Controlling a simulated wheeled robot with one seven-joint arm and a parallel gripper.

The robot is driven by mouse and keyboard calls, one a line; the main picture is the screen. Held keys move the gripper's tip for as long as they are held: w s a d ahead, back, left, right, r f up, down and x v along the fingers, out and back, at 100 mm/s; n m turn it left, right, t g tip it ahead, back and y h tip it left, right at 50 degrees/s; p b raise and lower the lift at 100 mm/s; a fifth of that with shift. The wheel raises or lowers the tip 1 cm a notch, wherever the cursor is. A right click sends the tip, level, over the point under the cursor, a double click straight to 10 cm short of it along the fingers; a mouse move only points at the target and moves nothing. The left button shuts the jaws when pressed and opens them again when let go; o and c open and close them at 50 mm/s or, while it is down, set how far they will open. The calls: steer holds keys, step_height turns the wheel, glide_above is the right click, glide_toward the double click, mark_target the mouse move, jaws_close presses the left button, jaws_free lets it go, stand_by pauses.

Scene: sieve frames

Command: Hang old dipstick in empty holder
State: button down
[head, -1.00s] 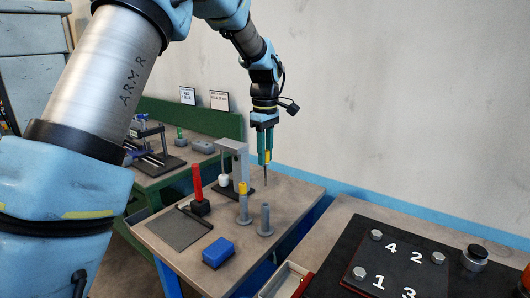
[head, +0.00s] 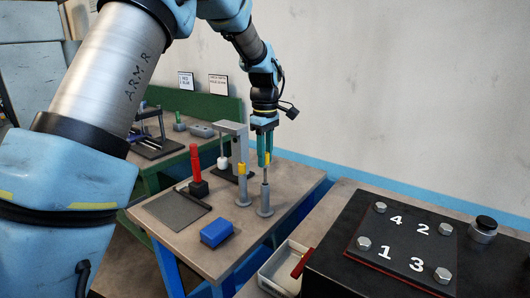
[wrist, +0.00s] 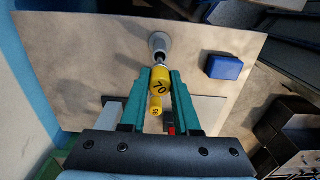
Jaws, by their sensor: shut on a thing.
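My gripper (head: 265,150) is shut on the yellow cap of a dipstick (head: 267,157). The dipstick hangs upright, its thin rod pointing down. In the wrist view the held dipstick (wrist: 160,79) shows dark marks on its cap between the green fingers. Directly below is the grey holder (head: 264,203), an upright tube on a round base, also in the wrist view (wrist: 158,43). The rod meets the holder's top; how far it is inside, I cannot tell. A second yellow-capped dipstick (head: 242,168) stands in the other grey holder (head: 243,189) to the left.
On the bench (head: 180,240) are a blue block (head: 216,233), a red-handled tool (head: 196,165), a dark mat (head: 175,210) and a grey stand (head: 239,150) behind. A white bin (head: 283,266) and a black numbered box (head: 400,240) stand to the right.

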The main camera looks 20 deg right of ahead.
mark_target(265, 173)
steer(key=shift+f+b, duration=1.15)
steer(key=shift+f, duration=1.7)
steer(key=c, duration=0.6)
jaws_free()
steer(key=shift+o, duration=0.2)
step_height(265, 173, up, 11)
steer(key=shift+f+b, duration=0.1)
steer(key=shift+b, duration=0.7)
